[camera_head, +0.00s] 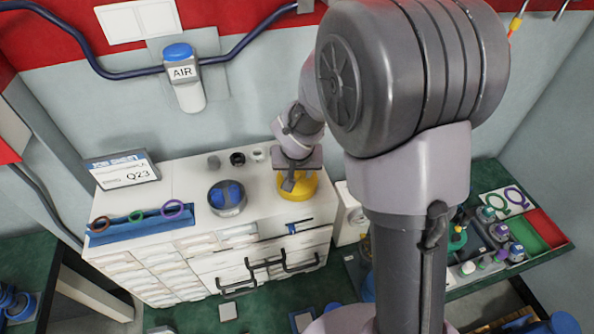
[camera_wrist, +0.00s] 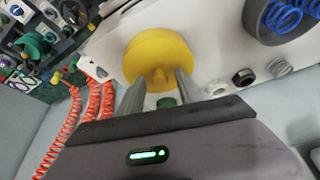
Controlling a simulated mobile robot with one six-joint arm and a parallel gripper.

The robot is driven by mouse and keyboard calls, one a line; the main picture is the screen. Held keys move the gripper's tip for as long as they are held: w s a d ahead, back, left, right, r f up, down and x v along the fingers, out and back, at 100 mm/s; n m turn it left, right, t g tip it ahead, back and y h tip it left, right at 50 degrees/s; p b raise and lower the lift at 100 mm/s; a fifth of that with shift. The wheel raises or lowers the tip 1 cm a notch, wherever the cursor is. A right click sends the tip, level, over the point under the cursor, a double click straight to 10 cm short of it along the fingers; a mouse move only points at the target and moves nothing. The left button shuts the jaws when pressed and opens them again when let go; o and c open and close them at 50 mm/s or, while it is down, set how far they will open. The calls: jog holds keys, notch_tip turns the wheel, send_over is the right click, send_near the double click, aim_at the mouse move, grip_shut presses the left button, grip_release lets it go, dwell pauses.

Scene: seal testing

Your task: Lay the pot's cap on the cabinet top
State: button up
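The cap looks to be the yellow round piece (camera_head: 299,186) at the right end of the cabinet top (camera_head: 185,215). In the wrist view the cap (camera_wrist: 158,52) is a yellow disc with a raised grip facing me. My gripper (camera_head: 290,184) is right at it, pointing down. In the wrist view the fingertips of my gripper (camera_wrist: 160,80) stand on either side of the raised grip; whether they press on it is unclear. The grey round pot (camera_head: 228,207) stands left of the cap, uncapped, with blue coils inside (camera_wrist: 290,12).
Several small rings (camera_head: 237,159) stand behind the pot. Cabinet top between tray and pot is clear. A green-topped bench (camera_head: 480,272) with parts is at right.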

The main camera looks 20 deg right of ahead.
jog(key=shift+r+p, duration=0.3)
jog(key=shift+p, duration=0.05)
jog(key=s+a+r+m+y+p, duration=0.1)
jog(key=s+r, duration=0.5)
jog(key=r, duration=0.3)
jog(key=s+r+p, duration=0.1)
jog(key=s+r, duration=0.5)
jog(key=r, duration=0.3)
jog(key=s+a+r+y, duration=0.1)
jog(key=s, duration=0.5)
jog(key=s+a+r+t+y, duration=0.1)
jog(key=s+a, duration=0.1)
jog(key=s, duration=0.5)
jog(key=shift+a+r, duration=0.3)
jog(key=shift+r, duration=0.05)
notch_tip(320, 180, down, 18)
jog(key=b, duration=1.7)
jog(key=shift+b, duration=0.4)
